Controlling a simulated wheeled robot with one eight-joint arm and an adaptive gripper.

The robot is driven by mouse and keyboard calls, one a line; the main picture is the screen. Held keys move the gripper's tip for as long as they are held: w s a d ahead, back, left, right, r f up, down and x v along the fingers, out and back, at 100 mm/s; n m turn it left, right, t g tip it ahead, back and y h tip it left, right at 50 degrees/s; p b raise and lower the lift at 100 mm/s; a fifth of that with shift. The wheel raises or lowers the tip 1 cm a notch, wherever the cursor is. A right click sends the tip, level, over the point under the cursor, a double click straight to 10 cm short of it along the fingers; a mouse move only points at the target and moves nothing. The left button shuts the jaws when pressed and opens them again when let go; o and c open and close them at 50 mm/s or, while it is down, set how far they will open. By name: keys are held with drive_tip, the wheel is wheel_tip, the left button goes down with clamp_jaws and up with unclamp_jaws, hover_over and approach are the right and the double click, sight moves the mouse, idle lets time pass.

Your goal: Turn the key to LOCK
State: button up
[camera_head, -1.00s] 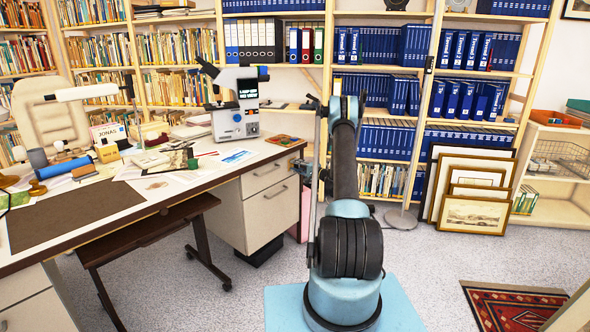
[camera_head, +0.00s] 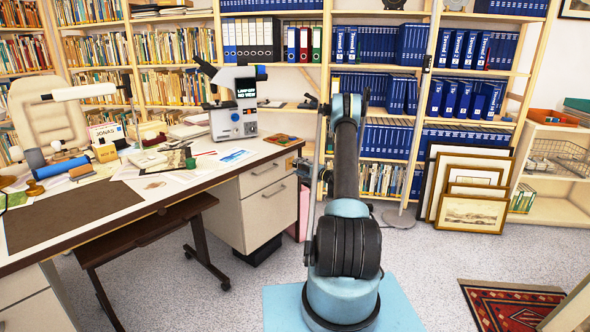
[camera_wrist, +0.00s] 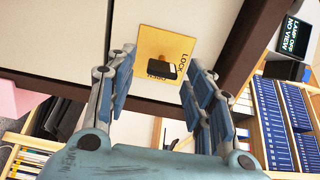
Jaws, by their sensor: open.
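In the wrist view a yellow plate (camera_wrist: 177,45) marked LOCK is set in the pale drawer front, by the dark desk edge. A second word on it is partly covered by the black key (camera_wrist: 163,69), which sticks out from the plate. My gripper (camera_wrist: 158,62) is open, with its blue-padded fingers to the left and right of the key and a gap on both sides. No contact shows. In the head view a small yellow patch, likely the same plate (camera_head: 290,162), shows at the drawer's upper right corner.
The desk edge (camera_wrist: 252,50) runs close beside the right finger in the wrist view. The microscope (camera_head: 235,105) stands on the desk. Framed prints (camera_head: 471,210) lean on shelves at right. A rug (camera_head: 510,305) lies at lower right, with bare floor around it.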

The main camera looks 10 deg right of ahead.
drive_tip(key=v, duration=0.8)
drive_tip(key=shift+s+d, duration=0.25)
drive_tip(key=shift+d, duration=0.05)
drive_tip(key=s+a+r+n+g+h, duration=0.1)
drive_tip(key=s+a+r+n+g, duration=0.1)
drive_tip(key=s+a+r, duration=0.35)
drive_tip(key=s+a+r+n+g, duration=0.1)
drive_tip(key=s+a+r+g, duration=0.15)
drive_tip(key=r, duration=0.65)
drive_tip(key=s+a+r+n+g+h, duration=0.1)
drive_tip(key=s+a+r+h, duration=0.2)
drive_tip(key=s, duration=0.5)
drive_tip(key=s+a+r+n+g, duration=0.2)
drive_tip(key=s+a+r, duration=0.15)
drive_tip(key=s, duration=0.35)
drive_tip(key=s+n+g+h, duration=0.2)
drive_tip(key=s+h, duration=0.2)
drive_tip(key=s, duration=1.9)
drive_tip(key=s+d+f+h, duration=0.2)
drive_tip(key=s+d+f, duration=0.1)
drive_tip(key=s, duration=0.6)
drive_tip(key=s+d+f+n+g+h, duration=0.1)
drive_tip(key=s+d+f+h, duration=0.1)
drive_tip(key=s, duration=0.7)
drive_tip(key=shift+s+d+f, duration=0.2)
drive_tip(key=shift+d+f, duration=0.4)
drive_tip(key=shift+f, duration=0.25)
